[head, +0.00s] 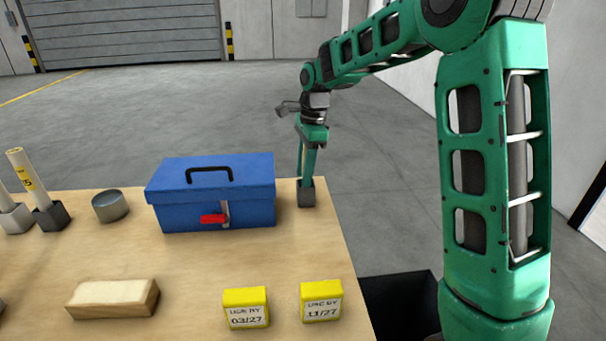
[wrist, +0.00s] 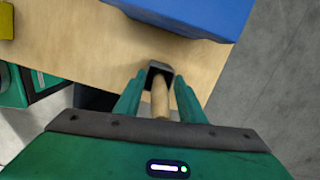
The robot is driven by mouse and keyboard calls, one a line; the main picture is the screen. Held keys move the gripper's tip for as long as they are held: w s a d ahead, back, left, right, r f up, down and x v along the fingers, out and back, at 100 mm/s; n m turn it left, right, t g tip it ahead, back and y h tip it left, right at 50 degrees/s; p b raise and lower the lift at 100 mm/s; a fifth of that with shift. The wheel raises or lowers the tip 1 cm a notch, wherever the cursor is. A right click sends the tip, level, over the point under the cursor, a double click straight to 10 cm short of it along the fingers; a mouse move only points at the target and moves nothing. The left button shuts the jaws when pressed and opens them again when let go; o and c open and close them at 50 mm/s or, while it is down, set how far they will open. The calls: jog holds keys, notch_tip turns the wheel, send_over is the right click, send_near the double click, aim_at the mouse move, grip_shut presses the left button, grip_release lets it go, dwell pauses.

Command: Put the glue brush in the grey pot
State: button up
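A wooden handle (wrist: 159,98), which looks like the glue brush's, stands in a small square dark grey pot (head: 306,195) at the table's back right corner. The pot also shows in the wrist view (wrist: 160,68). The brush's lower end is hidden inside it. My gripper (head: 307,176) points down over this pot. In the wrist view its fingers (wrist: 159,82) are apart, one on each side of the handle, with a gap showing on both sides. I cannot tell whether another pot is the grey pot meant.
A blue toolbox (head: 212,195) stands just left of the pot. At far left are a dark pot (head: 52,218) with a pale labelled stick, a lighter pot (head: 15,218) and a metal tin (head: 110,206). A wood block (head: 112,298) and two yellow blocks (head: 246,307) lie in front.

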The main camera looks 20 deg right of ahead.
jog(key=r, duration=0.4)
jog(key=d+r, duration=0.1)
jog(key=r, duration=0.6)
jog(key=shift+d+r, duration=0.25)
jog(key=shift+r, duration=0.05)
jog(key=shift+s+d, duration=0.1)
jog(key=shift+s, duration=0.05)
jog(key=s+d+f+n, duration=0.3)
jog(key=s+d+n, duration=0.1)
jog(key=s, duration=0.9)
jog(key=s+d+f+n, duration=0.4)
jog(key=s+d, duration=0.2)
jog(key=s, duration=0.7)
jog(key=s+d+f+n+h, duration=0.1)
jog(key=s+d+f+n, duration=0.3)
jog(key=s, duration=0.9)
jog(key=shift+d+f, duration=0.2)
jog(key=shift+d, duration=0.85)
